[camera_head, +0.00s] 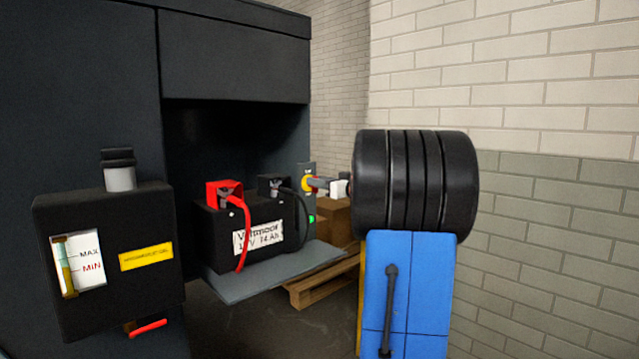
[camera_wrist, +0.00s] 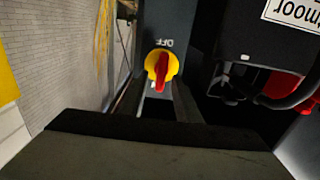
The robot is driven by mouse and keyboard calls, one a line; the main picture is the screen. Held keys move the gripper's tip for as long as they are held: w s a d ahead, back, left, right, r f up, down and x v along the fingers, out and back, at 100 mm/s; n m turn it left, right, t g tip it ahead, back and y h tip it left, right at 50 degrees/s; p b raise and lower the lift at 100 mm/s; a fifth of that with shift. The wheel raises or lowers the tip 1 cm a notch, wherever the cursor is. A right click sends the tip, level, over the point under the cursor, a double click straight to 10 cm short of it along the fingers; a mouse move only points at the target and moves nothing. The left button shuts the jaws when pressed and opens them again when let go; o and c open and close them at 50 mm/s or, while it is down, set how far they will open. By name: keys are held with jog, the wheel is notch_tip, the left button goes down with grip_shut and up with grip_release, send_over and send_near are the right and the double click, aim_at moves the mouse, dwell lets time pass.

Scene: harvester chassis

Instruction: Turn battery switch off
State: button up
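The battery switch (camera_head: 307,184) is a yellow disc with a red knob on a narrow grey panel right of the battery. In the wrist view the yellow disc (camera_wrist: 151,65) and red knob (camera_wrist: 161,72) face me. The knob stands nearly upright in that picture, below an upside-down "OFF" marking (camera_wrist: 165,42). My gripper (camera_head: 322,184) is right at the switch in the head view, pointing left. In the wrist view its dark fingers (camera_wrist: 160,88) are apart, one on each side below the disc, with nothing clearly held between them. Whether they touch the knob cannot be told.
A black battery (camera_head: 215,235) with red and black cables sits on a grey shelf (camera_head: 275,278) left of the switch. A green light (camera_head: 312,218) shows below the switch. A reservoir box (camera_head: 110,220) is at left. A wooden pallet (camera_head: 320,285) lies behind.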

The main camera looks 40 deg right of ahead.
grip_shut()
jog(key=shift+m, duration=0.3)
jog(key=m, duration=0.5)
jog(key=d+f+m, duration=0.1)
jog(key=m, duration=1.1)
jog(key=shift+d+f, duration=0.25)
jog(key=shift+f, duration=0.05)
jog(key=shift+m, duration=0.3)
grip_release()
